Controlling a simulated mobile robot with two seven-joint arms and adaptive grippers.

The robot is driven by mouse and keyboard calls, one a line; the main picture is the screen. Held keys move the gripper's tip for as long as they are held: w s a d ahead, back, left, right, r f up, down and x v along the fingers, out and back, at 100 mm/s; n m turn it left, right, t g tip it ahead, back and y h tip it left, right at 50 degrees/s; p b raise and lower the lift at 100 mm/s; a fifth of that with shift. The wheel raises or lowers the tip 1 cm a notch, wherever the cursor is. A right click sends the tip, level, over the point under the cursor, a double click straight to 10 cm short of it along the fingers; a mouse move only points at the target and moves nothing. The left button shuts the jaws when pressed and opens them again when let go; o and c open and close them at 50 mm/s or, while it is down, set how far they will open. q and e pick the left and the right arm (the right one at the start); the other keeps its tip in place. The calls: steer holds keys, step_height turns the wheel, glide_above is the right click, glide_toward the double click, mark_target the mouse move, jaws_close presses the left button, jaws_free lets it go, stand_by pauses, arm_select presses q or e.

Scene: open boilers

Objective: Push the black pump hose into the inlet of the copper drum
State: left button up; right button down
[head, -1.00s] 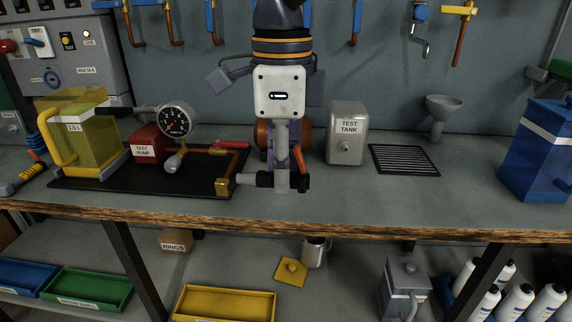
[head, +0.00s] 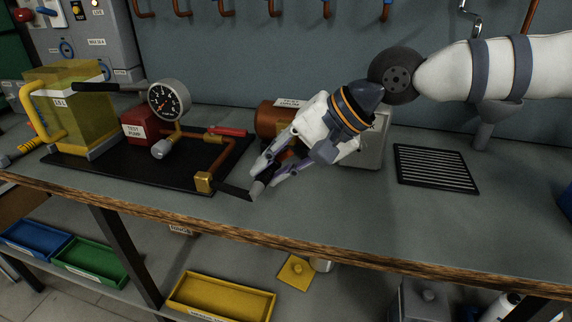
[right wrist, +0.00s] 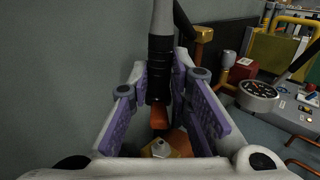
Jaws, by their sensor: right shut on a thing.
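The copper drum (head: 273,117) lies on the bench behind my right gripper, which hides much of it. My right gripper (head: 260,187) is low over the bench, tilted down to the left, with its fingers around the black pump hose (right wrist: 160,70). In the right wrist view the hose stands between the purple finger pads, with a grey part above and a copper-coloured piece below it. A small silver fitting (right wrist: 160,148) shows beyond that piece, near the drum. The inlet is not clearly visible. A short dark strip runs between the brass block (head: 204,182) and the gripper.
The test pump (head: 133,125), gauge (head: 169,100) and yellow container (head: 85,120) stand on a black mat to the left. The test tank (head: 372,150) is partly hidden behind my arm. A black grate (head: 436,168) lies to the right. The bench front is clear.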

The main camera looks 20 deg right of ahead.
steer(key=shift+w+d, duration=0.1)
steer(key=shift+w, duration=0.2)
steer(key=shift+w+d+f+b, duration=0.1)
steer(key=shift+w+d+b, duration=0.2)
steer(key=shift+w, duration=0.2)
steer(key=shift+w+d+f+b, duration=0.1)
steer(key=shift+w+d+b, duration=0.2)
steer(key=shift+w, duration=0.15)
steer(key=shift+w+d+r+b, duration=0.15)
steer(key=shift+w+d+b, duration=0.3)
steer(key=shift+w, duration=0.3)
arm_select(q)
steer(key=s+f+g, duration=0.1)
steer(key=s+f, duration=0.1)
steer(key=shift+s+f, duration=0.25)
steer(key=shift+f, duration=0.05)
arm_select(e)
steer(key=shift+w+d+r, duration=0.15)
steer(key=shift+w+d, duration=0.05)
steer(key=shift+n, duration=0.3)
arm_select(q)
steer(key=shift+s+f+b, duration=0.5)
steer(key=shift+s+f, duration=0.1)
steer(key=shift+f, duration=0.05)
arm_select(e)
steer(key=shift+w+d, duration=0.85)
steer(key=shift+w, duration=0.3)
stand_by(0.4)
steer(key=c, duration=1.4)
jaws_free()
